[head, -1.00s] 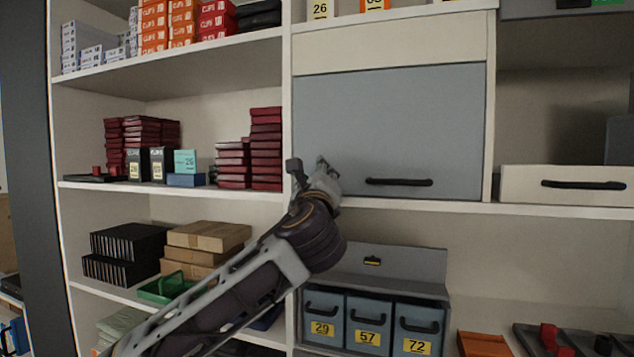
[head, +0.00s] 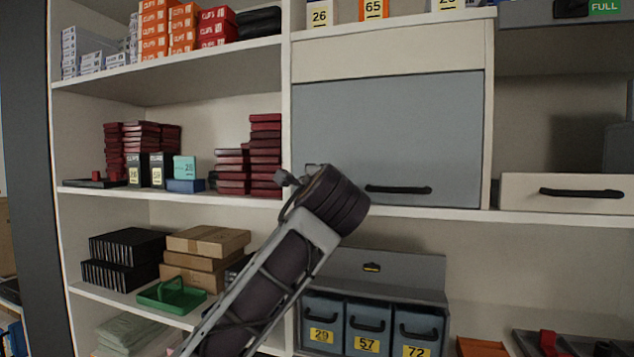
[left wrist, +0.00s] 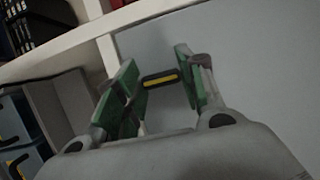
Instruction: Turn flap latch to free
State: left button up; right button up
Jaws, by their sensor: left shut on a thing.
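The grey flap (head: 388,135) hangs closed over the upper compartment, with a black handle (head: 398,189) near its bottom edge. In the left wrist view, a small dark latch with a yellow stripe (left wrist: 161,79) stands at the grey flap panel (left wrist: 225,65). My right gripper is not in view.
Below the flap, a grey unit (head: 395,264) holds blue bins (head: 367,325) with numbered labels. A white drawer (head: 560,192) is at the right. Dark red boxes (head: 265,155) stand on the shelf left of the flap. A green tray (head: 172,297) lies lower left.

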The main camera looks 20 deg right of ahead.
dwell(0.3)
pick_arm(q)
jog(key=o, duration=1)
jog(key=shift+w, duration=0.1)
jog(key=shift+v, duration=6.05)
